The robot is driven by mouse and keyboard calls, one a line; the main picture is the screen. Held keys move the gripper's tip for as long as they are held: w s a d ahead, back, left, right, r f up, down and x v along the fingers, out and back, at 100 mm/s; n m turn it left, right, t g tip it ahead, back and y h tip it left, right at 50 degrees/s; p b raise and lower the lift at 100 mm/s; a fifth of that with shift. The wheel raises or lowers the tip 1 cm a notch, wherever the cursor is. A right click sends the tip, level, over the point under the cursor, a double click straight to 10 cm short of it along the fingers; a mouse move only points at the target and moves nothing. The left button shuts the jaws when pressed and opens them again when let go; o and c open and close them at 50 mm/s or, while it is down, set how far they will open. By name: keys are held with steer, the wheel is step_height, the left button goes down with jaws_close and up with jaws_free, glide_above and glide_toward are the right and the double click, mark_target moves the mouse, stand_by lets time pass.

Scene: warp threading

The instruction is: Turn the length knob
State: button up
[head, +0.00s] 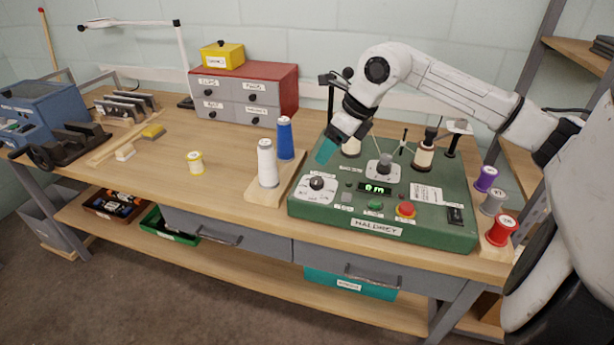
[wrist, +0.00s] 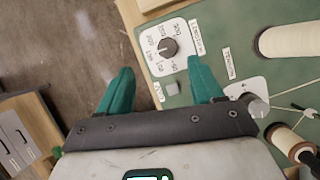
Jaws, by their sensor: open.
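The length knob (head: 316,183) is a dark round knob on a white dial plate at the front left of the green machine (head: 300,206). In the wrist view the length knob (wrist: 168,46) sits just beyond the fingertips, between their lines, with printed marks around it. My gripper (head: 326,150) hangs above and behind the dial in the head view, apart from the knob. In the wrist view my gripper (wrist: 161,73) has its two teal fingers spread wide with nothing between them. The knob's exact pointer setting is too small to read.
A tension knob (head: 385,165) stands right of the dial, near a display (head: 376,189) reading about 0 m. A green button (head: 375,205) and red button (head: 405,209) lie in front. White (head: 267,162) and blue (head: 285,138) thread cones stand left. The table's middle left is mostly clear.

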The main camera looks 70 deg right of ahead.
mark_target(317, 181)
steer(key=shift+g, duration=0.3)
steer(key=x, duration=0.3)
steer(key=p+x, duration=0.1)
steer(key=x, duration=0.3)
steer(key=s+p+x, duration=0.1)
steer(key=x, duration=0.3)
steer(key=shift+d+f, duration=0.2)
steer(key=shift+d, duration=0.2)
steer(key=shift+c, duration=0.5)
steer(key=c, duration=1)
steer(key=shift+o, duration=0.2)
steer(key=shift+b, duration=0.5)
